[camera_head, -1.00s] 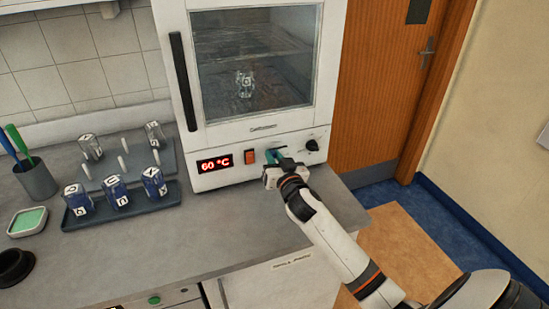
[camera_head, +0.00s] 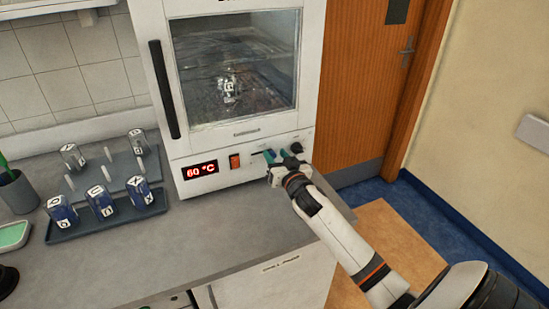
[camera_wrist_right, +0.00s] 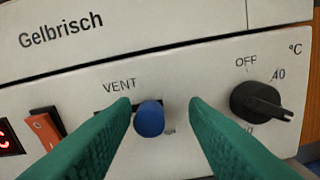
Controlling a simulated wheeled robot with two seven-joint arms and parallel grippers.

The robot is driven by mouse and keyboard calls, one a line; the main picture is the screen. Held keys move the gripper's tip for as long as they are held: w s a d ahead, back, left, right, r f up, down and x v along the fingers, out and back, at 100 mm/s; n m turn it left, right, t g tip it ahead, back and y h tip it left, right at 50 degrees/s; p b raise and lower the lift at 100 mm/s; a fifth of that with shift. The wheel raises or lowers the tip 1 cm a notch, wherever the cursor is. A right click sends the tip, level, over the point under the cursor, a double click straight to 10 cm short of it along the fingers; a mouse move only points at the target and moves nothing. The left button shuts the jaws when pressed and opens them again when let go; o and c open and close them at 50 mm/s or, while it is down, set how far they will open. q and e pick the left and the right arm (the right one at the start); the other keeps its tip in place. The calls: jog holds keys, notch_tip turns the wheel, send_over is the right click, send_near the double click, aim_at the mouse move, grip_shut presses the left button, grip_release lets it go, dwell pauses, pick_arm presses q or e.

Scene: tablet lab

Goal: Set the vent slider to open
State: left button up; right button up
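The vent slider is a blue knob (camera_wrist_right: 149,119) in a dark slot under the word VENT on the oven's white front panel (camera_wrist_right: 70,80). In the right wrist view my right gripper (camera_wrist_right: 160,103) is open, with its green fingers on either side of the knob. The knob sits closer to the left finger in that view; I cannot tell whether they touch. A small label at the slot's right is partly hidden and unreadable. In the head view the right gripper (camera_head: 276,155) is at the panel and hides the slider. My left gripper is not in view.
An orange switch (camera_wrist_right: 43,129) is left of the slider, and a black temperature dial (camera_wrist_right: 262,102) is close on the right. The oven display (camera_head: 201,170) reads 60 °C. A blue tray (camera_head: 110,221) with marked jars is on the counter at left.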

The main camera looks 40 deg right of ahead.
jog(key=shift+a, duration=0.1)
jog(key=shift+s+a, duration=0.1)
jog(key=shift+s, duration=0.1)
jog(key=b+v, duration=0.2)
jog(key=v, duration=0.9)
jog(key=shift+s, duration=0.3)
jog(key=shift+f, duration=0.1)
